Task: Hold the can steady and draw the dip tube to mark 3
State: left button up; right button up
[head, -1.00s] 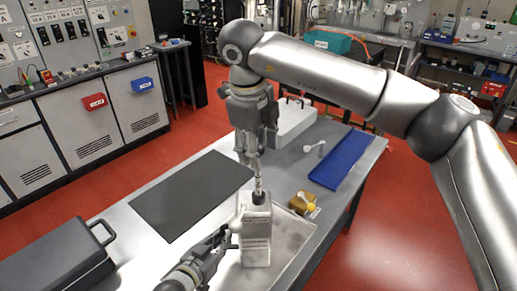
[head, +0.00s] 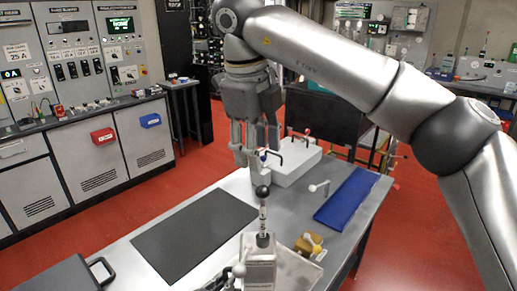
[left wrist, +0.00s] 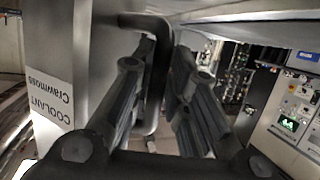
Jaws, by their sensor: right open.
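The pale can (head: 260,272) stands upright on the bench at the bottom of the head view, its base cut off. The dip tube (head: 263,222) rises upright from its dark collar, with a dark ball on top and bands too small to read as marks. My right gripper (head: 256,158) is open and empty, above and apart from the ball. My left gripper (left wrist: 165,55) has its fingers closed about the can's dark handle (left wrist: 161,75) in the left wrist view. The can's side, with a COOLANT label (left wrist: 52,105), shows upside down at left there.
The can stands by a shallow pale tray (head: 296,268). A brown block with a yellow part (head: 309,246) lies to its right. A dark mat (head: 195,232), blue mat (head: 347,197), white box with handles (head: 292,168) and dark case (head: 60,277) are on the bench.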

pick_arm(q)
jog(key=o, duration=0.4)
jog(key=shift+a+f, duration=0.15)
jog(key=shift+o, duration=0.2)
jog(key=shift+w, duration=0.1)
jog(key=shift+r, duration=0.25)
